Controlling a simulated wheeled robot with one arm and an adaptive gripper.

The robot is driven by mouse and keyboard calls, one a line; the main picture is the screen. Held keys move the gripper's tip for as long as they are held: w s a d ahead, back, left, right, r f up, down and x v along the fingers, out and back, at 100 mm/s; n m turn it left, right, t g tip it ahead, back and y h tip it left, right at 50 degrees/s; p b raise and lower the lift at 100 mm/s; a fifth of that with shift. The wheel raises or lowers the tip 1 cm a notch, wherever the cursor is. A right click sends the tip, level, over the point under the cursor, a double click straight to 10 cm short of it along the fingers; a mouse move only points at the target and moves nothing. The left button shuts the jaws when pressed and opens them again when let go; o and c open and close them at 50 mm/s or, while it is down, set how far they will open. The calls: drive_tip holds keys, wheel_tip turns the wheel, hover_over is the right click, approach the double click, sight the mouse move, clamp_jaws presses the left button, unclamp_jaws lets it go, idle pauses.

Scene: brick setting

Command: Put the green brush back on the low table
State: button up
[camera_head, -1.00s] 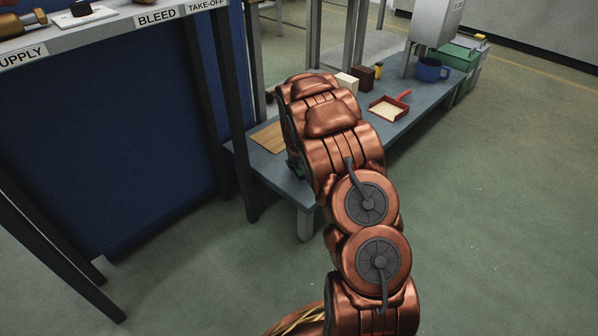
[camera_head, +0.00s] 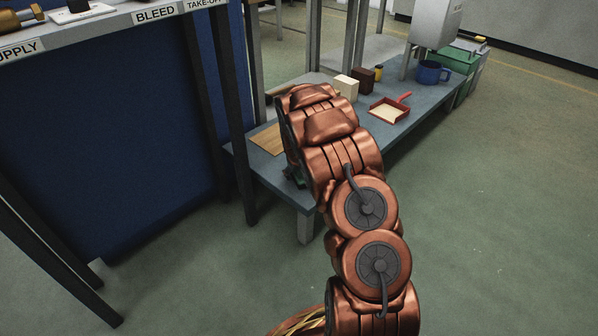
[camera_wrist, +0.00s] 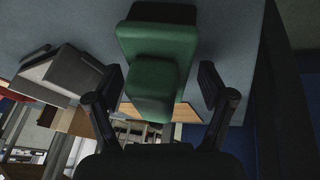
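The green brush (camera_wrist: 158,75) is in the middle of the wrist view, with a dark part at its top end. Behind it is the grey-blue top of the low table (camera_wrist: 225,30); I cannot tell for sure whether the brush touches it. My gripper (camera_wrist: 163,88) is open, one finger on each side of the brush's green block, with a gap on both sides. In the head view the low table (camera_head: 276,178) runs away behind my arm. My arm hides the gripper and nearly all of the brush there.
A wooden board (camera_head: 268,138) lies on the table's near left. Farther along are a cream block (camera_head: 346,87), a dark brown block (camera_head: 363,79), a red dustpan (camera_head: 389,110) and a blue mug (camera_head: 430,72). A labelled rack (camera_head: 157,16) stands left. Floor is clear on the right.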

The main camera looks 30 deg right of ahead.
idle(0.3)
drive_tip(key=shift+s+a+r, duration=0.1)
drive_tip(key=shift+s+r, duration=0.05)
drive_tip(key=shift+r, duration=0.5)
drive_tip(key=p+v, duration=0.4)
drive_tip(key=v, duration=0.7)
drive_tip(key=shift+s, duration=0.2)
drive_tip(key=s+a+r+g+y, duration=0.1)
drive_tip(key=s+a+r, duration=0.4)
drive_tip(key=s, duration=0.9)
drive_tip(key=s+a+r+n+g+y, duration=0.1)
drive_tip(key=s+a+r+g, duration=0.2)
drive_tip(key=s+a, duration=0.9)
drive_tip(key=s+a+r+n+g+y, duration=0.1)
drive_tip(key=s+a+r+g, duration=0.2)
drive_tip(key=s, duration=1.4)
drive_tip(key=a+r, duration=0.4)
drive_tip(key=a, duration=0.1)
drive_tip(key=shift+a, duration=0.2)
